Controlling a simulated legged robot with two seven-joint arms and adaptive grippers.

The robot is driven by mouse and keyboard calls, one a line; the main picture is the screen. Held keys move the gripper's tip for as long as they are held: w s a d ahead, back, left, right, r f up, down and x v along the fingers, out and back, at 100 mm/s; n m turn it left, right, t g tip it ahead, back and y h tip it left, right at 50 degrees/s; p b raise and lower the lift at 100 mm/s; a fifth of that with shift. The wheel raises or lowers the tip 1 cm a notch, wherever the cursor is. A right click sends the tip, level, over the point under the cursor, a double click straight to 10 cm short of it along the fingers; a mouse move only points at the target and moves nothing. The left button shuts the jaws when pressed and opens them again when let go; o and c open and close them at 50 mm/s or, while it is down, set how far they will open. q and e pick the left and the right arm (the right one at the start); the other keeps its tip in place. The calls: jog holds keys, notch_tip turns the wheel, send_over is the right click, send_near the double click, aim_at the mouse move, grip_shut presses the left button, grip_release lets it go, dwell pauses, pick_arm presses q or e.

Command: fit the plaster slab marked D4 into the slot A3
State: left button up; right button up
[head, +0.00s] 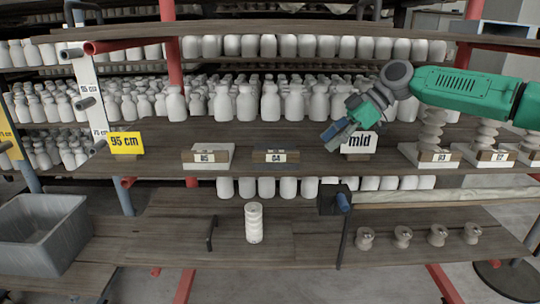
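A dark low block with a white label (276,156) lies on the upper wooden shelf, left of the middle; its label seems to end in 4, but the letter is too small to be sure. A white slab base with a dark block and label (207,155) sits to its left. I cannot read any A3 mark. My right gripper (337,131), with blue fingers, hangs over the shelf in front of the "mid" sign, to the right of and above the dark block, apart from it. Whether its fingers are open is unclear. My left gripper is not in view.
Labelled bases with stacked white pieces (434,153) stand at the shelf's right. A yellow "95 cm" sign (126,143) stands at left. Below are a grey bin (40,228), a white ribbed cylinder (254,223), a black block with a blue rod (333,200) and several small spools (403,236).

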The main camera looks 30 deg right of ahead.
aim_at(279, 151)
jog(key=w+a, duration=0.1)
jog(key=a, duration=0.1)
jog(key=w+a+b, duration=0.1)
jog(key=a, duration=0.1)
jog(key=w+a, duration=0.1)
jog(key=a, duration=0.1)
jog(key=shift+w+f, duration=0.2)
jog(key=shift+w, duration=0.05)
jog(key=shift+w+a+r+b, duration=0.1)
jog(key=shift+w+a+b, duration=0.2)
jog(key=shift+w+a, duration=0.2)
jog(key=x, duration=0.2)
jog(key=b+x, duration=0.1)
jog(key=x, duration=0.1)
jog(key=a+x, duration=0.1)
jog(key=x, duration=0.1)
jog(key=shift+r+b, duration=0.3)
jog(key=shift+r, duration=0.05)
jog(key=shift+d, duration=0.15)
jog(key=shift+d, duration=0.1)
grip_shut()
jog(key=shift+r, duration=0.1)
